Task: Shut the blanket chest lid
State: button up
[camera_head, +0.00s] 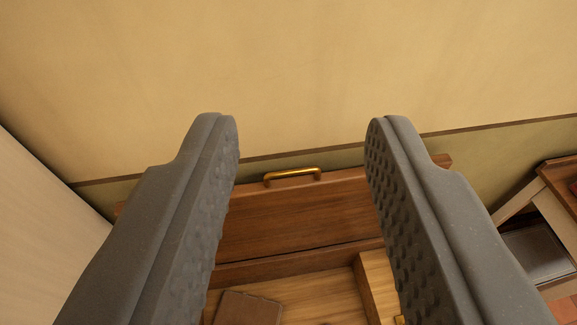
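The blanket chest lid (296,217) is a reddish-brown wooden panel. It stands raised against the back wall, with a brass handle (292,174) at its upper edge. Below it the open chest shows a pale wooden inside (325,292) with a brown flat item (247,308) lying in it. My gripper (303,135) is open and empty. Its two grey fingers stand wide apart, left and right of the handle in the picture, and nothing is between them. The fingers hide both sides of the lid and chest. I cannot tell how far they are from the handle.
A yellowish wall (290,60) with a dark trim line fills the back. A pale panel (45,220) stands at the left. At the right is a wooden piece of furniture (553,210) with a dark glossy surface beneath its top.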

jog(key=w+a+f+m+g+p, duration=0.2)
jog(key=w+f+m+g+p, duration=0.1)
jog(key=w, duration=0.9)
jog(key=m+g+h+p, duration=0.3)
jog(key=m+g+p, duration=0.35)
jog(key=m, duration=0.25)
send_over(290, 172)
jog(key=s+a, duration=0.3)
jog(key=s, duration=0.1)
notch_tip(290, 172, down, 20)
notch_tip(290, 172, down, 12)
jog(key=a+m+g+h, duration=0.1)
jog(key=a+m+g, duration=0.1)
jog(key=m+g, duration=0.15)
jog(key=shift+m, duration=0.35)
jog(key=x, duration=0.4)
jog(key=w+x, duration=0.1)
jog(key=x, duration=0.8)
jog(key=shift+w+d+r, duration=0.15)
jog(key=shift+w+d, duration=0.1)
jog(key=shift+c, duration=0.4)
